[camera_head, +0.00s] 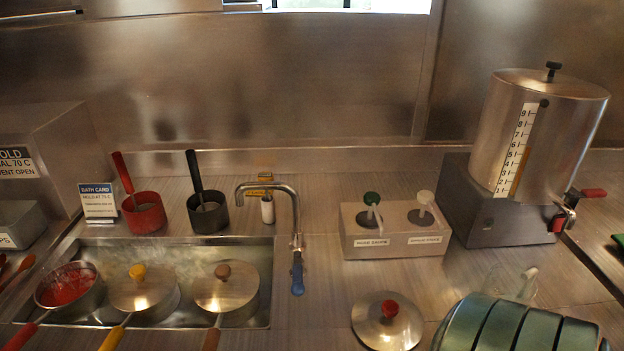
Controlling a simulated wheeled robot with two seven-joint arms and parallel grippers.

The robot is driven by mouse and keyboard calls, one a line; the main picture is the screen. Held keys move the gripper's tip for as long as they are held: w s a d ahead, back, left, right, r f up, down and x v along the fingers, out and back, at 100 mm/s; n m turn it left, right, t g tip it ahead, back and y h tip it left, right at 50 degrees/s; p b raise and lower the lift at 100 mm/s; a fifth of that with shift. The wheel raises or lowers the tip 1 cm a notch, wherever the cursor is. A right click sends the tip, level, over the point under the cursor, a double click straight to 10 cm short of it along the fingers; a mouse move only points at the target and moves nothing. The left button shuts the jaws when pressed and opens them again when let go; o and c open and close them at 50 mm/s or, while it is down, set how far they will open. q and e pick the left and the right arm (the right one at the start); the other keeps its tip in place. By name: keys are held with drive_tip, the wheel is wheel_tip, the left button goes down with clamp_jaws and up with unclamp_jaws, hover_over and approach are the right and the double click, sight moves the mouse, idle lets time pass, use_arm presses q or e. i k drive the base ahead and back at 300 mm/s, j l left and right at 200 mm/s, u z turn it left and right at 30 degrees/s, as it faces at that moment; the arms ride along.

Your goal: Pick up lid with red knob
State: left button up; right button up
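The lid with the red knob (388,325) is a round, shiny metal disc. It lies on the metal counter (318,263), near the bottom middle of the head view, knob up. It is to the right of the sink basin and apart from it. Its red knob (390,308) is clear on top. Neither of my grippers is in view, so nothing is seen touching the lid.
A sink well (262,318) at left holds a red-filled pan (70,288) and two lidded pans with yellow (138,272) and brown (222,271) knobs. A faucet (296,240), pump box (392,243) and dispenser (535,135) stand behind. A green banded shape (515,328) is right of the lid.

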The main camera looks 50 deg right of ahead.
sight(384, 321)
drive_tip(key=z, duration=2)
drive_tip(key=k+j, duration=0.15)
drive_tip(key=j, duration=0.25)
drive_tip(key=k+j+z, duration=0.1)
drive_tip(key=j, duration=0.3)
drive_tip(key=k+j, duration=0.2)
drive_tip(key=j, duration=0.2)
